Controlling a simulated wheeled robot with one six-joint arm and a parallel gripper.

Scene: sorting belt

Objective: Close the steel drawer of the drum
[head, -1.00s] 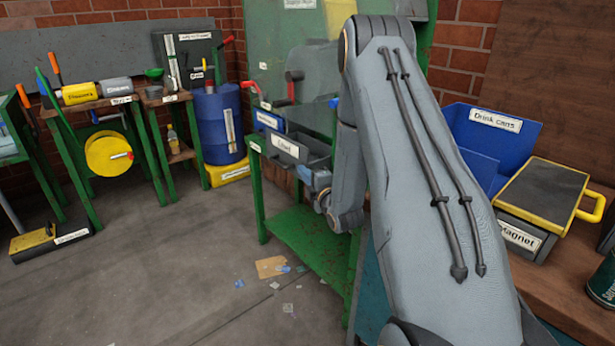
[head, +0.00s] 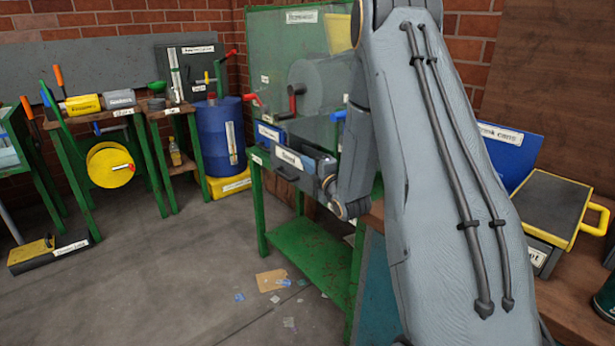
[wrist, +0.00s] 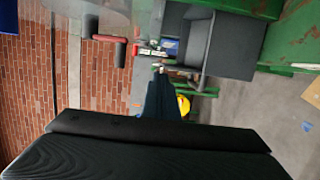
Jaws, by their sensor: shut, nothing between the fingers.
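The drum (head: 321,85) sits behind a clear panel in a green machine. Its grey steel drawer (head: 285,168), with a white label on the front, stands out below the panel, pulled open. In the wrist view the drawer (wrist: 231,47) appears turned sideways, with its grey inside showing. My gripper (wrist: 161,78) shows in the wrist view as a shut, dark, empty finger pair, its tips close to the drawer's front side. I cannot tell whether they touch it. In the head view my forearm covers part of the machine's right side and the drawer's surroundings.
A blue drawer (head: 268,136) sits left of the steel one. A red-handled crank (head: 294,100) is above them. At right are a blue drink-can bin (head: 508,150) and a yellow-rimmed magnet box (head: 552,208). Scraps (head: 271,280) lie on the otherwise open floor.

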